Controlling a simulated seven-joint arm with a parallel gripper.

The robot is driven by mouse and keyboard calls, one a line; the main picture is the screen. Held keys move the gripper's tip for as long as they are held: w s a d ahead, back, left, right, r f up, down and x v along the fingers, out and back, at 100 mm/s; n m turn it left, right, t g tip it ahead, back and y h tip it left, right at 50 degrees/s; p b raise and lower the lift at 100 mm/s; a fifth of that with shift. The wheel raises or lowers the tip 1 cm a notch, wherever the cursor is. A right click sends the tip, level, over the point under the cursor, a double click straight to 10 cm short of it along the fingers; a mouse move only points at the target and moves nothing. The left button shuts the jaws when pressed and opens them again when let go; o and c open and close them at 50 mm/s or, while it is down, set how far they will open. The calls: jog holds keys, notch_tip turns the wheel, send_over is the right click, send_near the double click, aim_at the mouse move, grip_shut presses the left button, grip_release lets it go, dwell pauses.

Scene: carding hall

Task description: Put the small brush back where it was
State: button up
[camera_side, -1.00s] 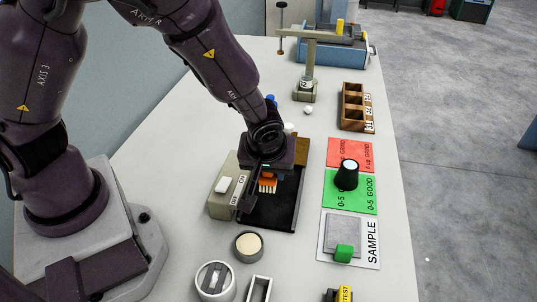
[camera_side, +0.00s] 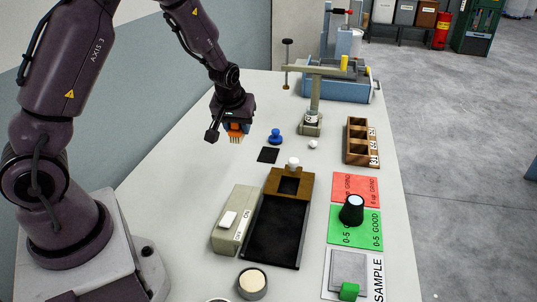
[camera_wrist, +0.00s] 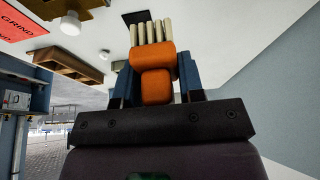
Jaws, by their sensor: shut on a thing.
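The small brush (camera_side: 236,131) has an orange body and pale bristles pointing down. My gripper (camera_side: 234,125) is shut on it and holds it in the air above the back left part of the table in the side view. In the wrist view, the orange brush (camera_wrist: 154,68) sits between the two blue-grey fingers of my gripper (camera_wrist: 155,88), its bristles pointing away from the palm. A flat black square (camera_side: 268,155) lies on the table to the right of and below the brush in the side view. The wrist view shows a dark square beyond the bristles.
A blue knobbed piece (camera_side: 275,138) stands beside the black square. A black tray (camera_side: 276,236) with a wooden, white-knobbed block (camera_side: 289,181) lies nearer, beside a grey switch box (camera_side: 236,220). A wooden compartment box (camera_side: 361,141) and clamp stand (camera_side: 311,110) are farther right.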

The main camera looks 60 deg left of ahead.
jog(key=w+a+f, duration=0.1)
jog(key=w+f, duration=0.2)
jog(key=w, duration=0.1)
jog(key=w+a+f, duration=0.2)
jog(key=w+f, duration=0.1)
jog(key=w, duration=0.1)
jog(key=w+a+f, duration=0.2)
jog(key=w+f, duration=0.1)
jog(key=w, duration=0.1)
jog(key=shift+w+a+f, duration=0.15)
jog(key=shift+a+f, duration=0.05)
jog(key=shift+a, duration=0.05)
jog(key=shift+w+a+f, duration=0.1)
jog(key=shift+w+f, duration=0.05)
jog(key=shift+f, duration=0.8)
jog(key=shift+w+f, duration=0.1)
jog(key=shift+f, duration=0.8)
jog(key=shift+f, duration=0.1)
jog(key=o, duration=0.9)
